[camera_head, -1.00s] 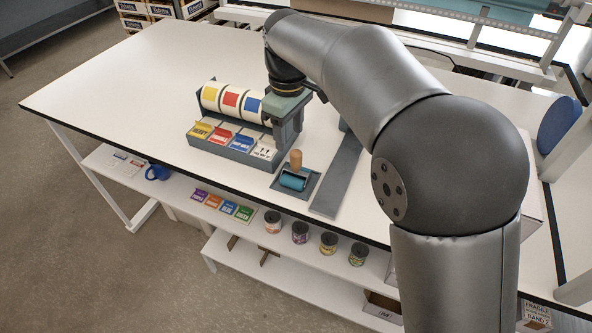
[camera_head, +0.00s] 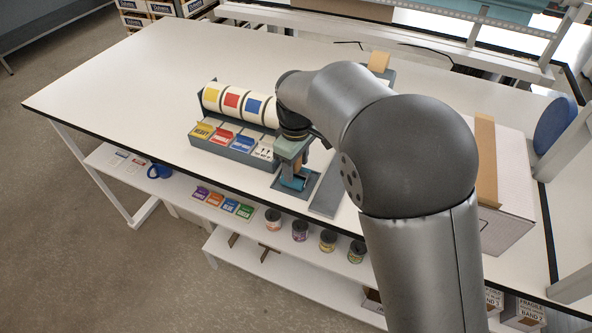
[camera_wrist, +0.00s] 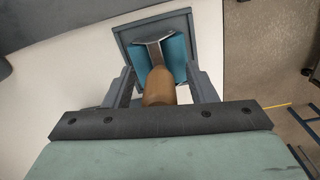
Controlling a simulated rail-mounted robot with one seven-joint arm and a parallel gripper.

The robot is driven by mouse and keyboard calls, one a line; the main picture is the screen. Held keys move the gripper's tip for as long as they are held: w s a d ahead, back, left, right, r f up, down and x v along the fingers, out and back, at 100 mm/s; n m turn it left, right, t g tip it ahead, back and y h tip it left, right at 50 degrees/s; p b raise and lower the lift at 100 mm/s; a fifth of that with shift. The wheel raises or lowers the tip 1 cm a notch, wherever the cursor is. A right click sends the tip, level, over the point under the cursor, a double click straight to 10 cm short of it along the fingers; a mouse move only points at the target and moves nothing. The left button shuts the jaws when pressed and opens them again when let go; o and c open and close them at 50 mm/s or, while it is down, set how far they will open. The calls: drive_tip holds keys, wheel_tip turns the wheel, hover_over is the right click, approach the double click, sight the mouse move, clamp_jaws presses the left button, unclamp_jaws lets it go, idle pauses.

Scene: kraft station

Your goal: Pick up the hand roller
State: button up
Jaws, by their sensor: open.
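The hand roller has a blue cylinder (camera_head: 297,183) and sits in a dark grey tray (camera_head: 312,186) near the table's front edge. In the wrist view its blue cylinder (camera_wrist: 176,58) lies in the tray (camera_wrist: 128,36), and its wooden handle (camera_wrist: 159,88) points toward my gripper. My gripper (camera_wrist: 163,88) is open, with one finger on each side of the handle. A gap shows between the handle and each finger. In the head view my gripper (camera_head: 291,172) is right above the roller and hides most of its handle.
A grey dispenser with label rolls (camera_head: 232,103) and label cards (camera_head: 237,140) stands just left of my gripper. A grey strip (camera_head: 328,196) lies to the right. A taped carton (camera_head: 508,185) stands further right. Several cans (camera_head: 300,230) are on the shelf below. The table's left part is clear.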

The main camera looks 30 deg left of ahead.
clamp_jaws()
drive_tip(key=shift+r, duration=0.1)
drive_tip(key=shift+r, duration=0.25)
wheel_tip(320, 180, up, 2)
drive_tip(key=shift+w+r+b, duration=0.1)
drive_tip(key=shift+b, duration=0.2)
drive_tip(key=s+d+r+b, duration=0.4)
drive_tip(key=s+d+r, duration=0.2)
drive_tip(key=d+r, duration=0.4)
drive_tip(key=shift+s+d, duration=0.3)
drive_tip(key=shift+d, duration=0.9)
